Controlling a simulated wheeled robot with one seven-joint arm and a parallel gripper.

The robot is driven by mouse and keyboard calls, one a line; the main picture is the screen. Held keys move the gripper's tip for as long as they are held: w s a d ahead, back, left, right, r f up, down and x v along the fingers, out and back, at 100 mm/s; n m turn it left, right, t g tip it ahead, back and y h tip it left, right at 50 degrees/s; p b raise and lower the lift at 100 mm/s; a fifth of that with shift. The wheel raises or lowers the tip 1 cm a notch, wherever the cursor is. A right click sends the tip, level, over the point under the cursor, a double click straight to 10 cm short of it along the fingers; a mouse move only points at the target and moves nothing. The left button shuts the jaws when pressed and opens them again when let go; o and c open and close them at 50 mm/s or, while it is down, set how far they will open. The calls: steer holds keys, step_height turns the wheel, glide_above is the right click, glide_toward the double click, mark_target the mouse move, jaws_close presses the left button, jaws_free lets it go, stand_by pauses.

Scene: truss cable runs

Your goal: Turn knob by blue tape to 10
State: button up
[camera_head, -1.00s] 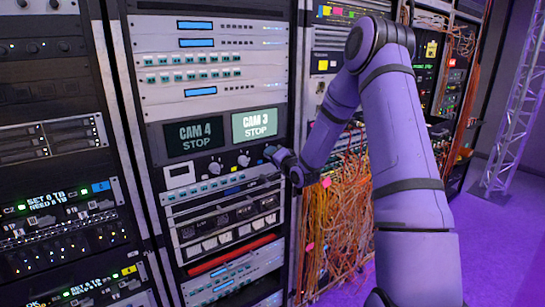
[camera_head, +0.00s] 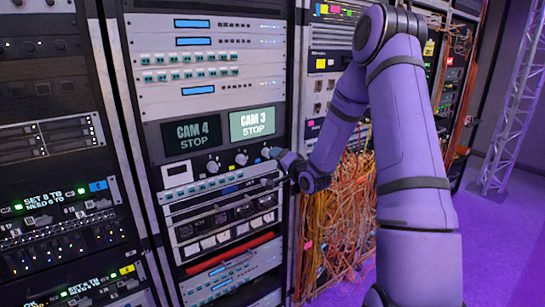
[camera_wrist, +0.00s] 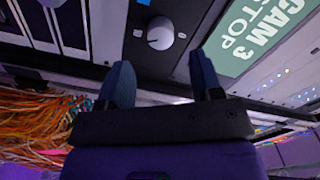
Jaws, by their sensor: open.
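A row of knobs sits under the two screens in the middle rack. In the head view I see a left knob (camera_head: 213,167), a middle knob (camera_head: 241,158), and my gripper (camera_head: 271,154) at the right end of the row. A small blue patch (camera_wrist: 143,2) shows at the top edge beside this knob. The dial numbers are too small to read.
Above the knobs are the CAM 4 screen (camera_head: 191,133) and the CAM 3 screen (camera_head: 252,122), both reading STOP. Orange cables (camera_head: 345,190) hang to the right of the rack. A blue label (camera_head: 98,186) is on the left rack. Purple floor (camera_head: 500,250) is open at right.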

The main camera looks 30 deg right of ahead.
steer(key=shift+s+d, duration=0.1)
steer(key=shift+s, duration=2.65)
steer(key=s+a+r+n+g+h, duration=0.3)
steer(key=s+a+r+n+g, duration=0.45)
steer(key=a+r, duration=0.4)
steer(key=s+a+r+n+g+y, duration=0.1)
steer(key=s+a+r+n+g, duration=0.1)
steer(key=s, duration=1.1)
steer(key=s+a+r+n+g+y, duration=0.1)
steer(key=s+a+r, duration=0.4)
steer(key=s, duration=0.8)
steer(key=shift+s+a+n+g, duration=0.3)
steer(key=shift+n+g, duration=0.35)
steer(key=shift+g, duration=0.4)
